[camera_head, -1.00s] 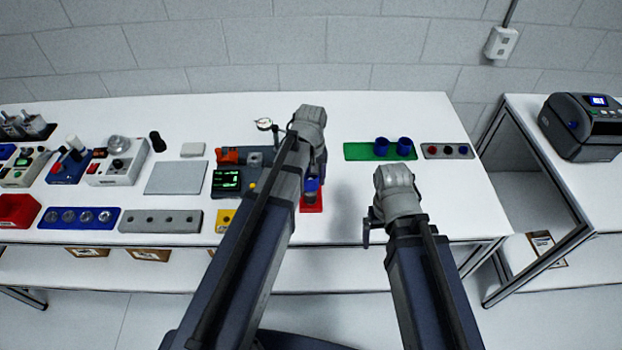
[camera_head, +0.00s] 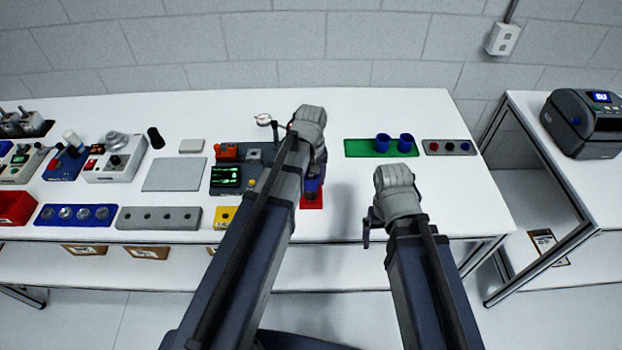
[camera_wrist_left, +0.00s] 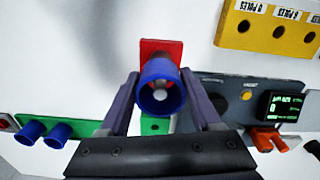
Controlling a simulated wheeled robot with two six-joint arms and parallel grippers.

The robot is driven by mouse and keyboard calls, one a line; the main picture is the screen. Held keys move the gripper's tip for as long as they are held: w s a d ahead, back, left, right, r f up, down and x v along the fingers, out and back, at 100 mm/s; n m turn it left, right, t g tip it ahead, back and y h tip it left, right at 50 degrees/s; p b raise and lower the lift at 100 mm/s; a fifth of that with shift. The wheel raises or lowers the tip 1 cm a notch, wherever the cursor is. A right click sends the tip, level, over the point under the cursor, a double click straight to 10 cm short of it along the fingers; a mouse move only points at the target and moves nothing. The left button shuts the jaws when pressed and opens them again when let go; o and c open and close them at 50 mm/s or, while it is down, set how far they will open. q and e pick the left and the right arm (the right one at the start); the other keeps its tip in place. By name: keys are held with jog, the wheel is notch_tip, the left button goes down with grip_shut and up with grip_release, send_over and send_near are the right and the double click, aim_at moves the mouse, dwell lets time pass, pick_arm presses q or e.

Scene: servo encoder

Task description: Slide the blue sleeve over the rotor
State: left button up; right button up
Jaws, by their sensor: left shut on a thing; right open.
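The blue sleeve (camera_wrist_left: 147,99) is between the fingers of my left gripper (camera_wrist_left: 160,76), which is shut on it. The sleeve is above a red block (camera_wrist_left: 160,47); in the head view the red block (camera_head: 312,203) shows just below the gripper (camera_head: 315,180). A pale, round-ended part, seemingly the rotor (camera_wrist_left: 159,96), shows inside the sleeve's opening. How far the sleeve surrounds it cannot be told. My right gripper (camera_head: 371,226) is open and empty above the table's front right area.
Two more blue sleeves stand on a green tray (camera_head: 358,148), with a grey button strip (camera_head: 432,147) beside it. A dark fixture with a green display (camera_head: 226,177) and a dial gauge (camera_head: 263,119) stand close to the left arm. The table right of the red block is clear.

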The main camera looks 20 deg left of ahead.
pick_arm(q)
jog(key=shift+f, duration=0.15)
jog(key=shift+f+b, duration=0.75)
jog(key=shift+b, duration=0.1)
jog(key=o, duration=1.4)
jog(key=shift+r, duration=0.15)
notch_tip(320, 180, up, 14)
jog(key=p, duration=1.4)
